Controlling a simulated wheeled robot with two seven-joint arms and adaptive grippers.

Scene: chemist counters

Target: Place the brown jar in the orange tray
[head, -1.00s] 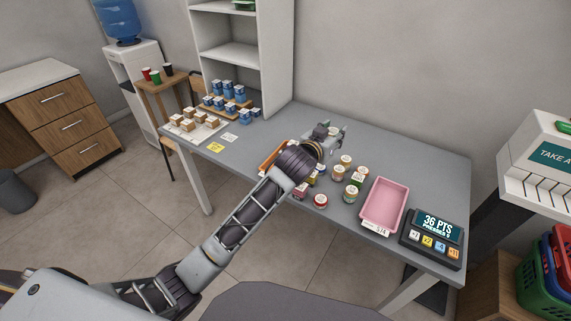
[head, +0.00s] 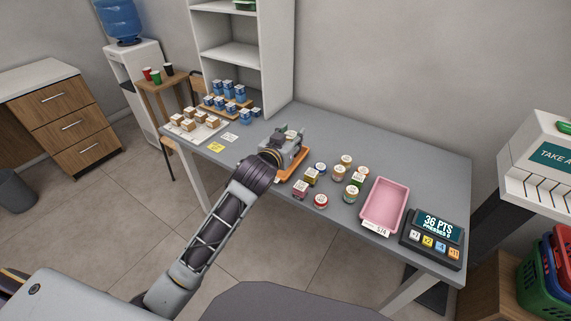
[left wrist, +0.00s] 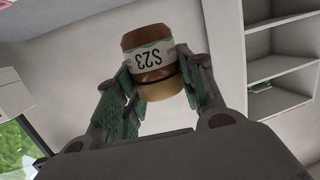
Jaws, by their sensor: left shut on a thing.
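The brown jar (left wrist: 152,62) is held between the fingers of my left gripper (left wrist: 155,85) in the left wrist view. Its label reads $23 and appears upside down. In the head view my left gripper (head: 292,138) is over the orange tray (head: 290,170). The gripper and arm cover much of the tray, so its inside is mostly hidden. I cannot tell whether the jar touches the tray. My right gripper is not in view.
Several small jars (head: 338,172) stand right of the orange tray. A pink tray (head: 385,205) and a points display (head: 433,235) are farther right. Blue boxes (head: 228,90) and brown-white boxes (head: 188,118) stand at the left end of the grey table (head: 420,165).

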